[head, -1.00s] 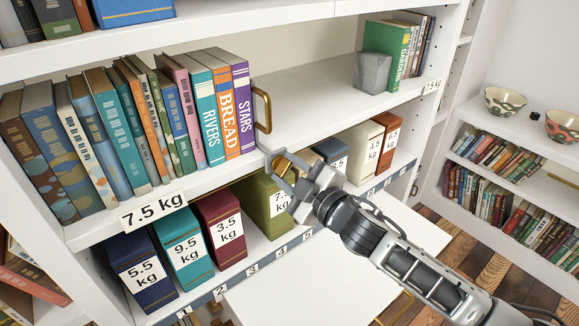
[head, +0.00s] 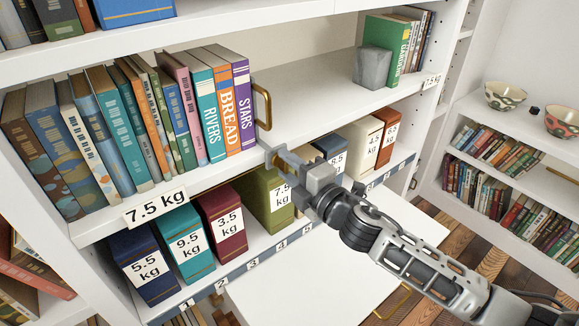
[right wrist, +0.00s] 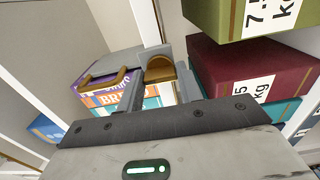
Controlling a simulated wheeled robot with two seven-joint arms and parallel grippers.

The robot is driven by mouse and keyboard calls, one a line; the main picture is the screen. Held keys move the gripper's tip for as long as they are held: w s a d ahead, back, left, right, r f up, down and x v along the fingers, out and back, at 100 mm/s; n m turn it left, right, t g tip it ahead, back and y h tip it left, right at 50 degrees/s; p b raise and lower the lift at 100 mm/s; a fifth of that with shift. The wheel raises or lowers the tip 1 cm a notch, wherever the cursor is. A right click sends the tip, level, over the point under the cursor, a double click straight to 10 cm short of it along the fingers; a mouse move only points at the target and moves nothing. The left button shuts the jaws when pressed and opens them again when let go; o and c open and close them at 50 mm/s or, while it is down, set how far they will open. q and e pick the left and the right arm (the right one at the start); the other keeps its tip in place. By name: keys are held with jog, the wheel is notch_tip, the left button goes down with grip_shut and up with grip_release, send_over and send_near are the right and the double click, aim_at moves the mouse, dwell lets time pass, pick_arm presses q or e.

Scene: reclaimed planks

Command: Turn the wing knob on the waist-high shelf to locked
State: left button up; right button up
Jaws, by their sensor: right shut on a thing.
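The brass wing knob (head: 283,164) is on the front edge of the waist-high shelf (head: 330,112), just right of the STARS book. My right gripper (head: 279,161) reaches it from the lower right and is shut on it, hiding much of it in the head view. In the right wrist view, the knob (right wrist: 160,73) shows as a rounded brass piece between the two fingers of my right gripper (right wrist: 162,88). Any lock marking is too hidden to read. My left gripper is not in view.
A brass bookend handle (head: 262,107) stands beside the purple STARS book (head: 244,104), close to my gripper. Weight-labelled boxes, including an olive one (head: 266,200), fill the shelf below. A grey block (head: 373,68) stands farther right; the shelf between is clear.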

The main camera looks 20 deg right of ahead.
dwell(0.5)
jog(key=o, duration=1)
pick_arm(q)
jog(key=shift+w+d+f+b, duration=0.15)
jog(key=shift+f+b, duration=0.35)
jog(key=shift+b, duration=0.55)
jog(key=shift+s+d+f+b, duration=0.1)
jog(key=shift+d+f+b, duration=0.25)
jog(key=shift+b, duration=0.65)
pick_arm(e)
jog(key=v, duration=1.6)
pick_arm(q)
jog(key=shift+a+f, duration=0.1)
pick_arm(e)
notch_tip(320, 180, down, 14)
jog(key=s+m+g+h, duration=0.3)
jog(key=m+h, duration=0.1)
jog(key=m, duration=0.7)
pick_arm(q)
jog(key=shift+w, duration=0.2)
pick_arm(e)
jog(key=s+a+f+m+g, duration=0.2)
jog(key=a+f+m, duration=0.1)
jog(key=f+m, duration=0.1)
jog(key=s+a+f+m+g, duration=0.1)
jog(key=s+a+f+m, duration=0.2)
jog(key=f, duration=0.3)
jog(key=shift+s+a+f+m+g+y, duration=0.3)
jog(key=shift+s+f+m+g, duration=0.1)
jog(key=shift+m, duration=0.2)
